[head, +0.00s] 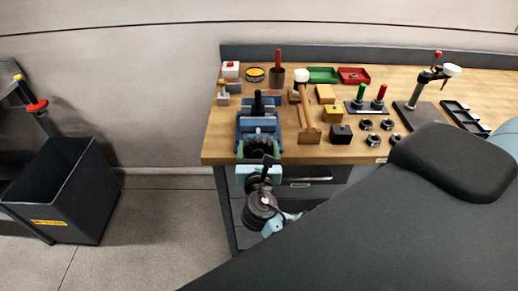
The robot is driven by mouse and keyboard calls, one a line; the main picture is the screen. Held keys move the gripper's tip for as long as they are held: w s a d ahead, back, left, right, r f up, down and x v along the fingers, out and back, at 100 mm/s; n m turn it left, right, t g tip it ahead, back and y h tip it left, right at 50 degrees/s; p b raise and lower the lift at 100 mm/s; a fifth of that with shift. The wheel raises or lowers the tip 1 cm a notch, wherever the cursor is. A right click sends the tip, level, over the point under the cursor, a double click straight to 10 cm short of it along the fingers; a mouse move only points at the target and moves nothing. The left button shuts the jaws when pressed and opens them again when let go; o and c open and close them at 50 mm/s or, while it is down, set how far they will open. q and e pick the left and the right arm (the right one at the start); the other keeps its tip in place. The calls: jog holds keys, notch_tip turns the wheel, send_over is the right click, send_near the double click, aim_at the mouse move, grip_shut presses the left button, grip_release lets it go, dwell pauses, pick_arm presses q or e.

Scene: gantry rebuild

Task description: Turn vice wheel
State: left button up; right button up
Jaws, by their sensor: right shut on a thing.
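The blue vice (242,132) stands at the front left edge of the workbench. Its dark wheel (256,146) faces the front, with green parts beside it. My right gripper (268,162) reaches up from below in front of the bench edge. Its dark fingers are at the lower right of the wheel and look shut on it, though the exact contact is small and hard to make out. My left gripper is out of view.
The wooden bench (225,152) holds a mallet (309,115), a green tray (323,75), a red tray (354,75) and a press (425,85) to the right. A black bin (70,190) stands on the floor at left. My dark arm covers the lower right.

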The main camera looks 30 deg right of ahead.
jog(key=n, duration=0.5)
jog(key=shift+w+a+f+n, duration=0.1)
jog(key=shift+a+n, duration=0.05)
jog(key=shift+n, duration=0.15)
jog(key=shift+f+n, duration=0.1)
jog(key=shift+n, duration=2.1)
jog(key=o, duration=1)
jog(key=shift+a, duration=0.1)
jog(key=v, duration=0.7)
jog(key=shift+s+a, duration=0.2)
jog(key=shift+s, duration=0.15)
